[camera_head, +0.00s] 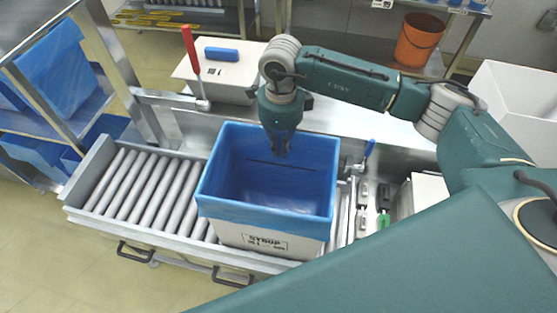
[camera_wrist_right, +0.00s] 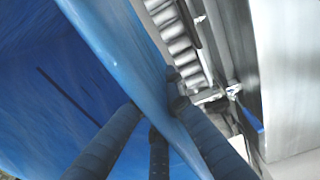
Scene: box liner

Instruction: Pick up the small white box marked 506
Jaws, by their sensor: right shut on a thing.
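A white box (camera_head: 240,92) sits on the back counter, behind the roller conveyor. It has a small dark mark on top that is too small to read, and a blue object lies on it. My right gripper (camera_head: 282,152) is apart from it, pointing down at the far side of a large carton (camera_head: 232,236) marked SYRUP with a blue liner (camera_head: 265,190). In the right wrist view my right gripper (camera_wrist_right: 162,112) has its fingers on both sides of the blue liner wall (camera_wrist_right: 135,65), shut on it. My left gripper is not in view.
The carton stands on a roller conveyor (camera_head: 138,185), whose left part is clear. A red-handled lever (camera_head: 191,50) stands beside the white box. An orange bucket (camera_head: 419,40) is at the back right. Blue sheets (camera_head: 58,70) lie on the left rack.

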